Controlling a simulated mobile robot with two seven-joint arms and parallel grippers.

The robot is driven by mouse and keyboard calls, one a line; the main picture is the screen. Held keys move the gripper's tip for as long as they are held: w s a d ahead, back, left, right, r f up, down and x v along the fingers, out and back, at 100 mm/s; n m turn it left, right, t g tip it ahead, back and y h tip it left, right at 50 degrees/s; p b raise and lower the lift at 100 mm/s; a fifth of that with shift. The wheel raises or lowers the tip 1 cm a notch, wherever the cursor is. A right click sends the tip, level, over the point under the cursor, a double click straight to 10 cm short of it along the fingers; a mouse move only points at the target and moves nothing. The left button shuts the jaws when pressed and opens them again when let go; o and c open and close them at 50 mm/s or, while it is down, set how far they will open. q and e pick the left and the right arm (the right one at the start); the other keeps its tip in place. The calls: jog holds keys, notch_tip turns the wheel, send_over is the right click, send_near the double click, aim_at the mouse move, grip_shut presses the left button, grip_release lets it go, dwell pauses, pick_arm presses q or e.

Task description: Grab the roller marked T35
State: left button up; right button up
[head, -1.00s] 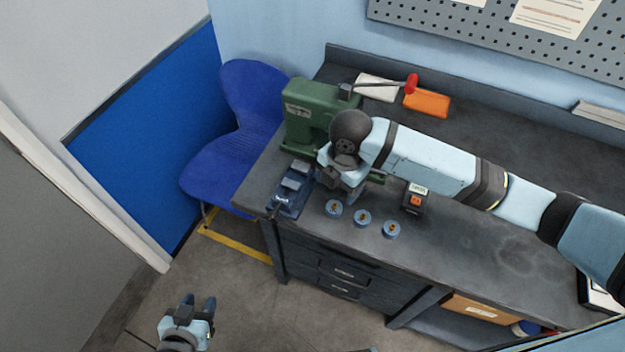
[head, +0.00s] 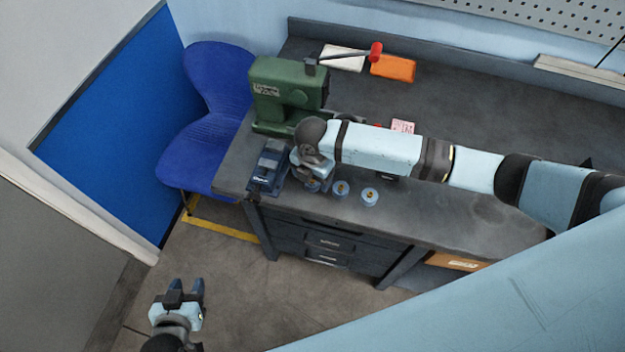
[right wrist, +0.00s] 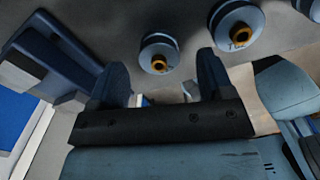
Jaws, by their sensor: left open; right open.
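Three pale blue rollers with orange-brown centres stand in a row near the bench's front edge: the left one (head: 312,187), partly covered by my right gripper, the middle one (head: 341,190) and the right one (head: 369,196). In the right wrist view, a roller (right wrist: 152,44) lies just beyond and between the open, empty fingers of my right gripper (right wrist: 162,75). Another roller (right wrist: 236,22) there has a marking starting with T, the rest unreadable. A third (right wrist: 313,8) is cut off at the corner. My left gripper (head: 185,287) is open and empty, over the floor.
A dark blue block fixture (head: 268,168) sits left of the rollers. A green machine (head: 285,95) with a red-knobbed lever (head: 375,52) stands behind. Orange (head: 393,67) and white (head: 342,57) items lie at the back. A blue chair (head: 208,130) stands left of the bench (head: 450,105).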

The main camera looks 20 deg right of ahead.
notch_tip(320, 180, down, 2)
jog(key=shift+f, duration=0.1)
jog(key=c, duration=1)
jog(key=shift+c, duration=0.2)
